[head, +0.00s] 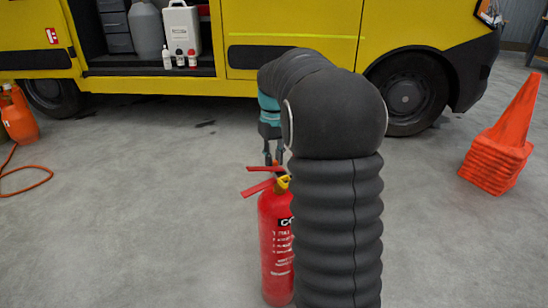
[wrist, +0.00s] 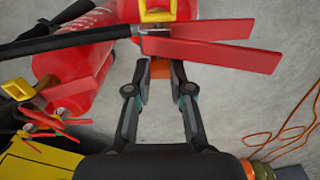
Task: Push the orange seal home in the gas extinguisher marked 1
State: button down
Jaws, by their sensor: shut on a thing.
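A red gas extinguisher (head: 276,245) with a black "CO" label stands upright on the floor in the head view, partly hidden by my arm. Its red levers (head: 262,187) and a yellow part are at its top. No number 1 can be read. My gripper (head: 273,160) points down just above the levers. In the wrist view, my gripper (wrist: 159,78) has its fingertips closed on a small orange piece, the orange seal (wrist: 160,69), right beside the red levers (wrist: 220,42). Whether the seal touches the extinguisher, I cannot tell.
A yellow truck (head: 290,50) stands behind. Orange cones (head: 505,140) are at right, an orange bottle (head: 18,118) with hose at left. The grey floor between is clear.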

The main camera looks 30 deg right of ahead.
dwell(0.4)
jog(key=c, duration=1)
grip_release()
jog(key=shift+o, duration=0.2)
notch_tip(320, 180, up, 11)
jog(key=s+a+r+t, duration=0.2)
jog(key=s+a, duration=0.5)
jog(key=s+a+f+t, duration=0.1)
jog(key=s+a+f, duration=0.2)
jog(key=s, duration=0.4)
jog(key=s+a+f+t, duration=0.1)
jog(key=s+a+f, duration=0.2)
jog(key=s, duration=0.4)
jog(key=s+a+f+t, duration=0.1)
jog(key=s+a+f, duration=0.2)
jog(key=s+f, duration=0.2)
jog(key=shift+s+a+m+t, duration=0.3)
jog(key=shift+s+m, duration=0.1)
jog(key=shift+s, duration=0.6)
